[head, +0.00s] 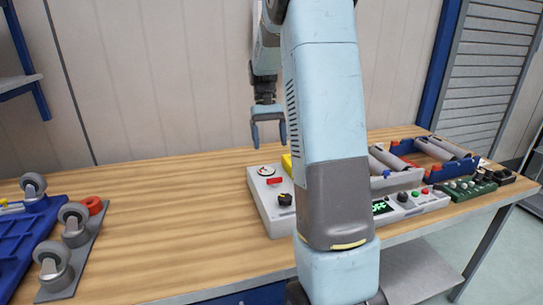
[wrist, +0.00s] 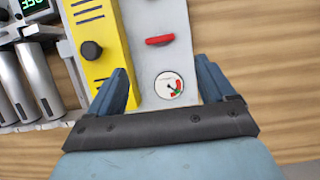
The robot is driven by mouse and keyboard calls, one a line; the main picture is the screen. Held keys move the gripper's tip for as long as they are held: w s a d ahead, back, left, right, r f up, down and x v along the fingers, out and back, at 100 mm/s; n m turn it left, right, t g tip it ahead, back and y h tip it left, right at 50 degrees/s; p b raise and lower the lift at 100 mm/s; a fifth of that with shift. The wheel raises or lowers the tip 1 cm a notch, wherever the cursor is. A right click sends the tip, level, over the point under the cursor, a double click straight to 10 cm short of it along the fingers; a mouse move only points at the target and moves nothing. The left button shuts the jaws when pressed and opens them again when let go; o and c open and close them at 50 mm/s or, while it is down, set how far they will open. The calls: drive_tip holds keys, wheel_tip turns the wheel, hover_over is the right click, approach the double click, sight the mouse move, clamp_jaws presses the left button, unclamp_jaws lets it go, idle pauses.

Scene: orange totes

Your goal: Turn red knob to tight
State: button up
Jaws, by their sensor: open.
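The red knob (head: 275,181) is a short bar handle on a white panel box (head: 271,222) on the bench. In the wrist view the red knob (wrist: 160,41) lies roughly crosswise, above a round dial gauge (wrist: 168,86) with red and green marks. My gripper (head: 269,138) is open and empty, above and behind the box in the head view. In the wrist view my gripper (wrist: 162,66) has its fingers apart on either side of the gauge, with the red knob beyond the tips. Any marking for tight is not readable.
A yellow box (wrist: 104,70) with a black knob (wrist: 92,50) adjoins the white box. A black knob (head: 285,199) sits on the white panel's front. Grey cylinders (head: 391,160) and controls stand right. Caster wheels (head: 75,218) stand left. The bench between is clear.

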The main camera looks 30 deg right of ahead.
drive_tip(key=shift+v, duration=1.25)
drive_tip(key=s+a+r+n+t+h, duration=0.1)
drive_tip(key=s+a+r+t, duration=0.1)
drive_tip(key=s+a+r, duration=0.3)
drive_tip(key=s+a+r+t, duration=0.3)
drive_tip(key=s+a, duration=0.1)
drive_tip(key=s, duration=0.4)
drive_tip(key=s+a+f+n+t, duration=0.1)
drive_tip(key=s+a+t, duration=0.4)
drive_tip(key=s, duration=0.8)
drive_tip(key=shift+s+a, duration=0.4)
drive_tip(key=shift+a, duration=0.15)
drive_tip(key=shift+f, duration=0.1)
drive_tip(key=shift+c, duration=0.3)
